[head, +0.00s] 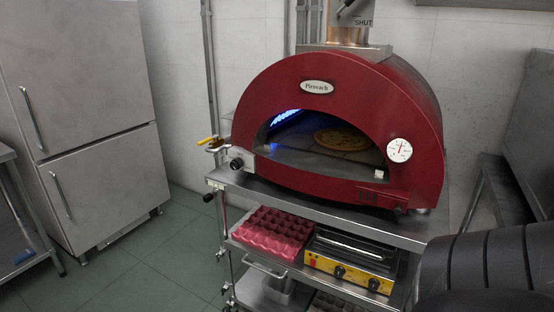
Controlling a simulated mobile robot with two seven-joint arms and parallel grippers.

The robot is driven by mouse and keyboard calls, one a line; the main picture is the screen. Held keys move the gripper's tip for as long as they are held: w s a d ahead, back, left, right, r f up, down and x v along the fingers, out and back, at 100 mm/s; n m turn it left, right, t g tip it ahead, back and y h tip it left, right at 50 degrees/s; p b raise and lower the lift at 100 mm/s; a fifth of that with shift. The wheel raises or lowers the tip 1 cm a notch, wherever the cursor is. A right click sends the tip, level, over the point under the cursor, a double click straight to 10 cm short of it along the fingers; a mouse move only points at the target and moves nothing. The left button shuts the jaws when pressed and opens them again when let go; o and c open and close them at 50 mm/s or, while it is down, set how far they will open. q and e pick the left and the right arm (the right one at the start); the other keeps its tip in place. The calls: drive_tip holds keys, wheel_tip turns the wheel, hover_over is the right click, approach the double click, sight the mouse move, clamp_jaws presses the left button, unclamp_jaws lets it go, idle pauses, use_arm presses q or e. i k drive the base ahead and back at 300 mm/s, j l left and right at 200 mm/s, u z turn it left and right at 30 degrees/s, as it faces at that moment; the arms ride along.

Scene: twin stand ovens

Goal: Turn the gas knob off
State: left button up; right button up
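The red domed oven (250,80) stands on a steel stand in the middle of the head view. A dark round knob with a light rim (236,164) sits at the oven's lower left front. A yellow lever handle (207,140) is on the pipe fitting just left of it. I cannot tell for certain which of these is the gas knob. Blue flames (286,117) glow inside the oven at the left, and a pizza (342,139) lies on its floor. Neither of my grippers is in view; a dark part of my arm fills the lower right corner.
The stand (300,204) has another black knob (209,197) at its left end. A red egg-crate-like tray (270,233) and a yellow-fronted grill (350,273) sit on its shelf. A steel refrigerator (90,80) stands at left. Green floor (150,265) is clear between them.

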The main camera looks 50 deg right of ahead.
sight(240, 161)
drive_tip(key=z, duration=1.4)
drive_tip(key=i+j+z, duration=0.1)
drive_tip(key=i+j, duration=0.25)
drive_tip(key=j, duration=0.3)
drive_tip(key=i+j+z, duration=0.15)
drive_tip(key=j, duration=0.2)
drive_tip(key=i+j+z, duration=0.1)
drive_tip(key=j, duration=0.25)
drive_tip(key=i+j, duration=0.25)
drive_tip(key=i+j+z, duration=0.15)
drive_tip(key=j, duration=0.3)
drive_tip(key=i+j+z, duration=0.1)
drive_tip(key=j, duration=0.3)
drive_tip(key=i+j, duration=0.15)
drive_tip(key=j, duration=0.2)
drive_tip(key=z, duration=0.05)
